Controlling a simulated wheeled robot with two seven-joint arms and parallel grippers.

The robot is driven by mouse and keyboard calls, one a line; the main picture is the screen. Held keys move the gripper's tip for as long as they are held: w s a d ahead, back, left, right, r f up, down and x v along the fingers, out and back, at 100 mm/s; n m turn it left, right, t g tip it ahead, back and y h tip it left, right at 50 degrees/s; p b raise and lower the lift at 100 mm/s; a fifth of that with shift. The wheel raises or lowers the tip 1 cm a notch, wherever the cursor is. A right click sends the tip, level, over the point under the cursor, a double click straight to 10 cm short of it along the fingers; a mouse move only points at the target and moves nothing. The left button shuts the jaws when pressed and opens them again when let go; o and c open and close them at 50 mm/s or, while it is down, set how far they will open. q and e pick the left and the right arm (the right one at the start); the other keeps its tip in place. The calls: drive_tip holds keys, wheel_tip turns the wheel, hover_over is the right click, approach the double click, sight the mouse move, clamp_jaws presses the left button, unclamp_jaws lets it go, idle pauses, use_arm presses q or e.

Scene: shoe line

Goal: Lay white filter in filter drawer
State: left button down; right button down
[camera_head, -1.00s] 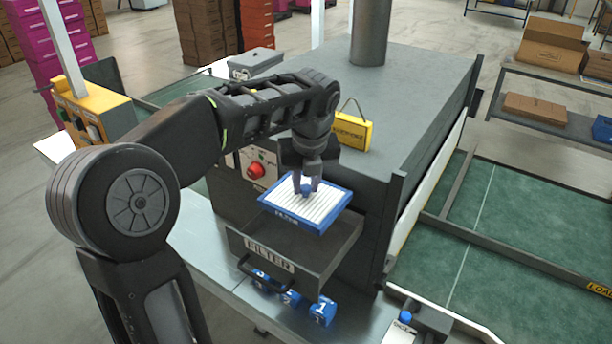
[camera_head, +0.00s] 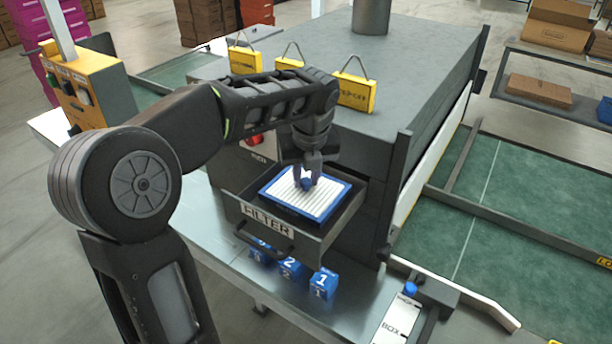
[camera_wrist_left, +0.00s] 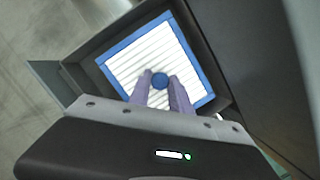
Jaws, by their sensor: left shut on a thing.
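The white filter (camera_head: 325,199) has a pleated white face, a blue frame and a small blue knob in its middle. My left gripper (camera_head: 307,184) is shut on the knob from above. The filter drawer (camera_head: 268,222) is a dark open box pulled out of the grey machine, with a FILTER label and a handle on its front. The filter lies level within the drawer's outline, at about rim height or a little inside. I cannot tell whether it touches the bottom. In the left wrist view the filter (camera_wrist_left: 118,60) sits inside the drawer walls (camera_wrist_left: 85,66). My right gripper is out of view.
Several blue numbered blocks (camera_head: 323,284) stand on the metal table (camera_head: 225,248) below the drawer. Yellow tags (camera_head: 355,93) stand on top of the machine (camera_head: 420,85). A yellow control box (camera_head: 92,95) is at the left. A green conveyor (camera_head: 480,220) runs at the right.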

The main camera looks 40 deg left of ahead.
use_arm(q)
drive_tip(key=shift+f+b, duration=0.35)
drive_tip(key=shift+f, duration=0.35)
idle(0.4)
drive_tip(key=c, duration=1.1)
unclamp_jaws()
drive_tip(key=v, duration=0.8)
drive_tip(key=shift+f, duration=0.1)
